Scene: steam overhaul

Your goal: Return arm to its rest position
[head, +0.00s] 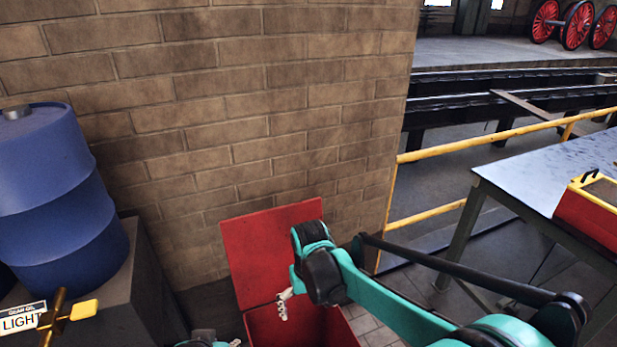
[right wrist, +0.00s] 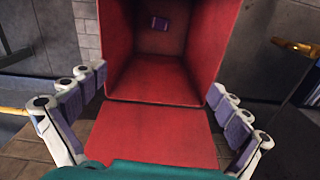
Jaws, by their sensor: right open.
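My right arm reaches in from the right in the head view. Its gripper (head: 283,304) hangs over the opening of a red box (head: 270,325) whose lid (head: 268,248) stands open against the brick wall. In the right wrist view my right gripper (right wrist: 160,118) has its fingers spread wide, with nothing between them.
A blue drum (head: 55,205) stands on a dark block at the left, with a brass valve with a yellow handle (head: 62,317) in front. A metal table (head: 540,180) with a red and yellow case (head: 592,210) is at the right. A yellow railing (head: 480,142) runs behind.

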